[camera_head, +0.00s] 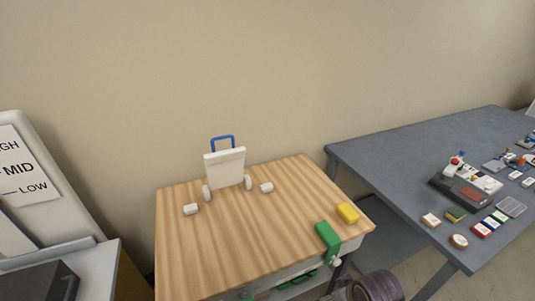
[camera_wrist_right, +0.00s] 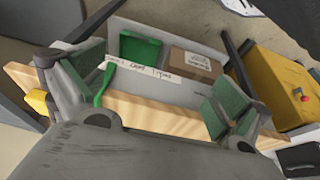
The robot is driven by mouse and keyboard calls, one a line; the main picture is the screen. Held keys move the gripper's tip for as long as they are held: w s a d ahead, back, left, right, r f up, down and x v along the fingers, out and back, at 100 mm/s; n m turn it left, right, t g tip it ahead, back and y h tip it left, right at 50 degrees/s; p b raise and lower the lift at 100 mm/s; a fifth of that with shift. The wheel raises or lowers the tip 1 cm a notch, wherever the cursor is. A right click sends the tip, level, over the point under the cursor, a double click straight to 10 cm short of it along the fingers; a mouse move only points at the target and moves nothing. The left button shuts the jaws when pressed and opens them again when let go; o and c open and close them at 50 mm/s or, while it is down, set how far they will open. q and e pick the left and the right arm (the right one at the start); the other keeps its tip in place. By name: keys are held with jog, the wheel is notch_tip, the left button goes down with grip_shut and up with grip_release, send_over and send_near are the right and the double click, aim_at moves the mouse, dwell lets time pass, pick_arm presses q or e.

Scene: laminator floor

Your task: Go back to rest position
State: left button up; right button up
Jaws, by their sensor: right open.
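My right gripper (camera_wrist_right: 150,92) is open in the right wrist view, its two green-padded fingers spread wide. No object is clamped between the fingers. A thin green bar (camera_wrist_right: 106,84) shows beside the left finger, in front of a drawer (camera_wrist_right: 185,92) with a paper label; I cannot tell if they touch. In the head view a grey rounded part, apparently of my right arm, shows at the bottom edge, below the wooden table (camera_head: 225,250). My left gripper is not in view.
A white holder (camera_head: 226,168) with a blue handle, several white cylinders, a green block (camera_head: 327,237) and a yellow block (camera_head: 347,213) are on the wooden table. The drawer holds a green box (camera_wrist_right: 139,49) and cardboard box (camera_wrist_right: 190,64). A grey table (camera_head: 400,158) stands right.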

jog(key=s+d+f+m+g, duration=0.1)
jog(key=s+f, duration=0.2)
jog(key=f, duration=1.4)
jog(key=s+d+f+m, duration=0.1)
jog(key=s+d+f, duration=0.1)
jog(key=f, duration=1.4)
jog(key=s+d+f, duration=0.1)
jog(key=s+f, duration=0.9)
jog(key=s, duration=0.1)
jog(key=s+d+f+g+h, duration=0.1)
jog(key=s+d+f, duration=0.1)
jog(key=s+f, duration=0.7)
jog(key=s, duration=0.2)
jog(key=shift+s+d+f+g, duration=0.3)
jog(key=shift+f, duration=0.05)
